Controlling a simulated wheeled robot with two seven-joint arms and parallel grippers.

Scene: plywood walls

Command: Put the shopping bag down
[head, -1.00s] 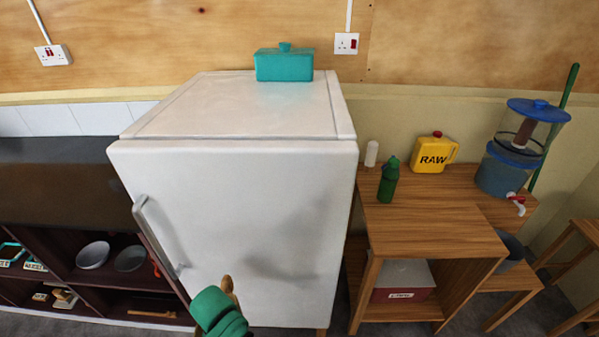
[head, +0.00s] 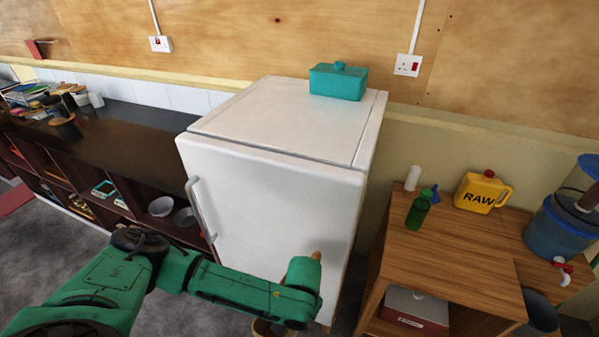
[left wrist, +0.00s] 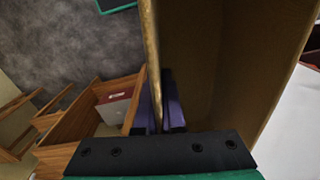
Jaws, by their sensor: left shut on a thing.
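The shopping bag (left wrist: 225,60) is brown and fills the upper middle of the left wrist view, with its thin edge running down between my fingers. My left gripper (left wrist: 160,105) is shut on that edge, its purple-grey fingers partly hidden by the bag. In the head view my green left arm reaches in from the lower left, and its wrist is in front of the white fridge's lower door. Only small tan parts show there, around the wrist; most of the bag is hidden or out of frame. My right gripper is not in view.
The white fridge (head: 265,190) carries a teal box (head: 338,82). To its right, a wooden table (head: 455,245) holds a green bottle (head: 419,210) and a yellow RAW jug (head: 480,193). A dark counter (head: 130,135) runs left. Grey floor (head: 45,235) lies open at the left.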

